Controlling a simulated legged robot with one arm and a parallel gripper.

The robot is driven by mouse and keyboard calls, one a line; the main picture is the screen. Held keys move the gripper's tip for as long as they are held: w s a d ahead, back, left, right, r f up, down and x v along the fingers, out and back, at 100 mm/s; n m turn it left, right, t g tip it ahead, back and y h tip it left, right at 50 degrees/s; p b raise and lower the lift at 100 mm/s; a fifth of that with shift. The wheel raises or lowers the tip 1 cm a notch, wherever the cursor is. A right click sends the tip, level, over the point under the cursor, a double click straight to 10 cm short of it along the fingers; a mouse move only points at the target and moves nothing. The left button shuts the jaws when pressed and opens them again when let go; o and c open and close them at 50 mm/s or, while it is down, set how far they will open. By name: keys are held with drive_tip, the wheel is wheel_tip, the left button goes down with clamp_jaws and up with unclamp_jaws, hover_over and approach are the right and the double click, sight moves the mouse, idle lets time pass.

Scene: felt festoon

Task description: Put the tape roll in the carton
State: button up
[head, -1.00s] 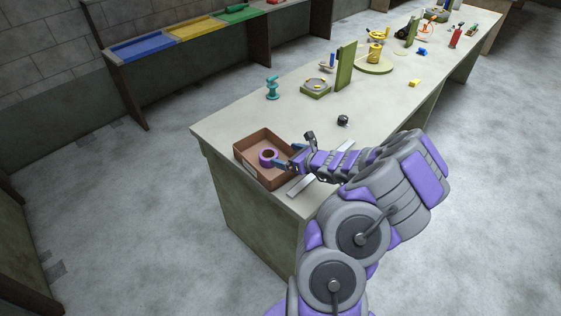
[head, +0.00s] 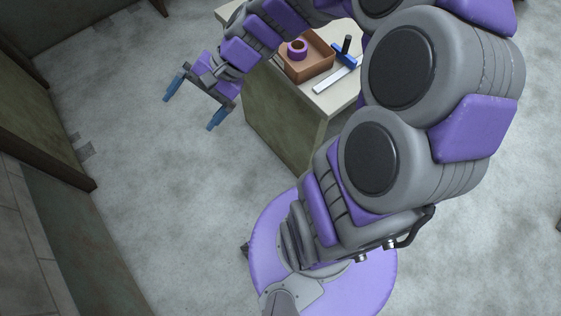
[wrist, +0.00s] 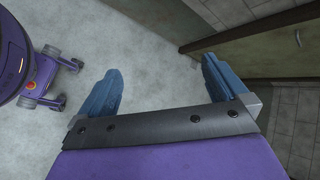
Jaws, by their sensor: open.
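The purple tape roll (head: 297,49) is inside the brown open carton (head: 308,72), towards its far left corner. The carton stands on the table near its end. My gripper (head: 195,104) is open and empty, out over the floor to the left of the table, clear of the carton. In the wrist view, its two blue fingers (wrist: 160,82) are spread wide with only floor between them. Neither the tape roll nor the carton shows in the wrist view.
A blue and black tool (head: 345,53) and a flat pale strip (head: 336,79) lie beside the carton on the table (head: 226,14). My arm hides most of the table. A dark cabinet (head: 45,135) stands at the left, with open floor (head: 150,200) between.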

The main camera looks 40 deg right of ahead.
drive_tip(key=s+d+n+g+h, duration=0.2)
drive_tip(key=s+d+n+h, duration=0.1)
drive_tip(key=s, duration=0.7)
drive_tip(key=s+d+n+g+h, duration=0.1)
drive_tip(key=s+d+n+h, duration=0.3)
drive_tip(key=s, duration=0.7)
drive_tip(key=shift+s+d+f+n+g+h, duration=0.15)
drive_tip(key=shift+s+f+n+g+h, duration=0.2)
drive_tip(key=shift+n+h, duration=0.75)
drive_tip(key=shift+w+d, duration=0.15)
